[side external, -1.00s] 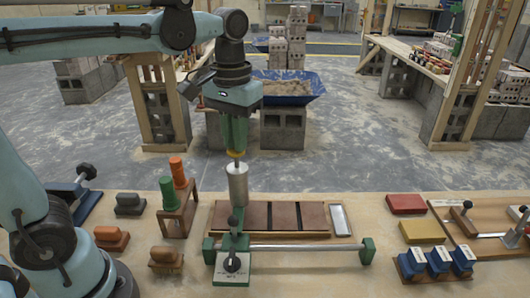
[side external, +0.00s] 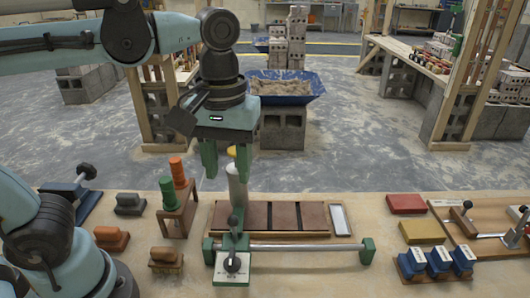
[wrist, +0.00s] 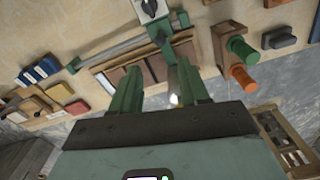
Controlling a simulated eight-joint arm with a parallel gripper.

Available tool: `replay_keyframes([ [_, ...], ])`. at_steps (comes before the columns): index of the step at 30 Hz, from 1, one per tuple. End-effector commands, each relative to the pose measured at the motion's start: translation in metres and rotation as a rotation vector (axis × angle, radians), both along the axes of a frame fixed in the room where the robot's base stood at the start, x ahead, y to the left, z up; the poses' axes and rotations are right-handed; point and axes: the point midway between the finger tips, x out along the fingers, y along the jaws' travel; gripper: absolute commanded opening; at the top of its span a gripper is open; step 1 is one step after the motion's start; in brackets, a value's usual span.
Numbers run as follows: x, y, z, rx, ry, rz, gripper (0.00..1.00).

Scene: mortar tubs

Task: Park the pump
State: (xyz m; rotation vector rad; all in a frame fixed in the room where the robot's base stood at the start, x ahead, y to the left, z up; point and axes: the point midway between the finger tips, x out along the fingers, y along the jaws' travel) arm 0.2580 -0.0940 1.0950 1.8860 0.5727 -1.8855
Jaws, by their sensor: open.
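The pump, taken to be the grey cylinder (side external: 237,188) with a yellow top (side external: 232,151), stands upright behind the green carriage (side external: 232,243) on the rail. What it rests on is hidden. My gripper (side external: 226,172) is open above the bench, its two green fingers apart, and the right finger partly covers the pump's upper part. In the wrist view my gripper (wrist: 155,95) shows empty jaws. A pale yellowish tip (wrist: 173,99), likely the pump's top, shows close to the inner side of the right finger. I cannot tell whether they touch.
A rail (side external: 300,247) with green end blocks runs along the bench front. Behind it is a wooden tray of brown tiles (side external: 285,215). A rack with green and orange pegs (side external: 178,205) stands left. Blue blocks (side external: 438,262) and red and yellow blocks lie right.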

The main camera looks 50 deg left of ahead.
Motion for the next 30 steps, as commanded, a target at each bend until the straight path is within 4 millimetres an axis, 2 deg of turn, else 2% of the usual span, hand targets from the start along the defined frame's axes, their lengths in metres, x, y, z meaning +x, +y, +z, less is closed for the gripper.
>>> replay_keyframes([
  [3, 0.000, 0.000, -0.019, 0.000, 0.000, 0.000, 0.45],
  [14, 0.001, 0.000, -0.047, 0.000, 0.000, 0.000, 0.45],
  [30, 0.001, 0.000, -0.118, -0.001, -0.001, -0.001, 0.45],
])
